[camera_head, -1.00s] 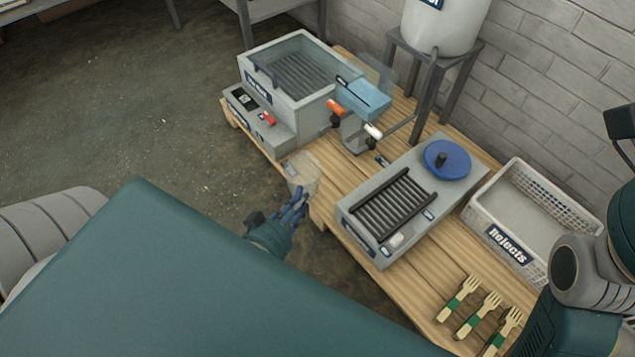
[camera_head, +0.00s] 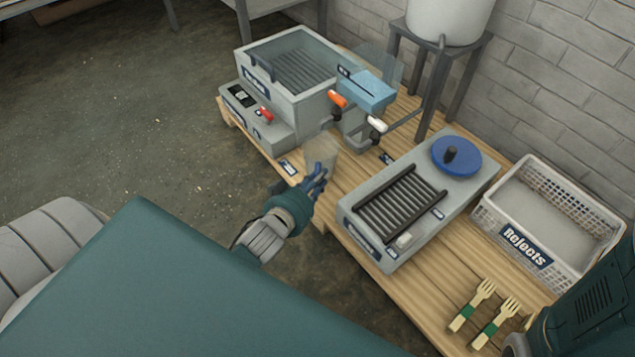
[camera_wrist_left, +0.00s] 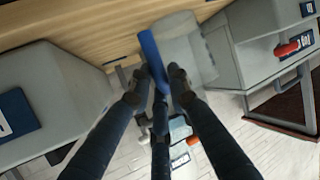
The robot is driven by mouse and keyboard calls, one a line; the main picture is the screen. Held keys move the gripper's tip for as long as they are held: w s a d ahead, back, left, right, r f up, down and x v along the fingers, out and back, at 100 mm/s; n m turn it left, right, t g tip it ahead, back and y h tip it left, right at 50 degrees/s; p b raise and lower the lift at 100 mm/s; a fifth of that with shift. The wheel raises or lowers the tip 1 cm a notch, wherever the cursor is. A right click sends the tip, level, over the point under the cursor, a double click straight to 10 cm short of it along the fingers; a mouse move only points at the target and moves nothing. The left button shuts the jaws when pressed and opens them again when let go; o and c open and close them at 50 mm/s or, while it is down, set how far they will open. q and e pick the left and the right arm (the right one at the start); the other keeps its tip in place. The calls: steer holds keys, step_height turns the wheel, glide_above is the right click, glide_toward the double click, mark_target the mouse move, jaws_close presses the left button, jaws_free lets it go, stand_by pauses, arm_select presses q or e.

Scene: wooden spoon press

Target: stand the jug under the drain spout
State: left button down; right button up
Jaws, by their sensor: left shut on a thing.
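The jug (camera_head: 321,152) is a see-through grey vessel held over the front edge of the wooden bench, in front of the press machine. In the left wrist view its clear body (camera_wrist_left: 188,45) and blue handle (camera_wrist_left: 152,62) show. My left gripper (camera_head: 318,178) is shut on the jug, its dark fingers around the handle. A blue block (camera_head: 366,92) with an orange-ended lever (camera_head: 338,101) and a white-ended lever (camera_head: 377,124) stands behind the jug. I cannot clearly pick out the drain spout there. My right arm enters at the lower right; its gripper is out of sight.
A grey basin machine (camera_head: 262,133) stands left of the jug. A roller unit with a blue disc (camera_head: 456,157) stands to the right. A Rejects crate (camera_head: 526,246) and wooden forks (camera_head: 473,305) lie further right. A white tank (camera_head: 450,20) stands behind on a metal stand.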

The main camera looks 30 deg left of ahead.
arm_select(q)
steer(key=c, duration=1.6)
jaws_free()
steer(key=shift+c, duration=0.2)
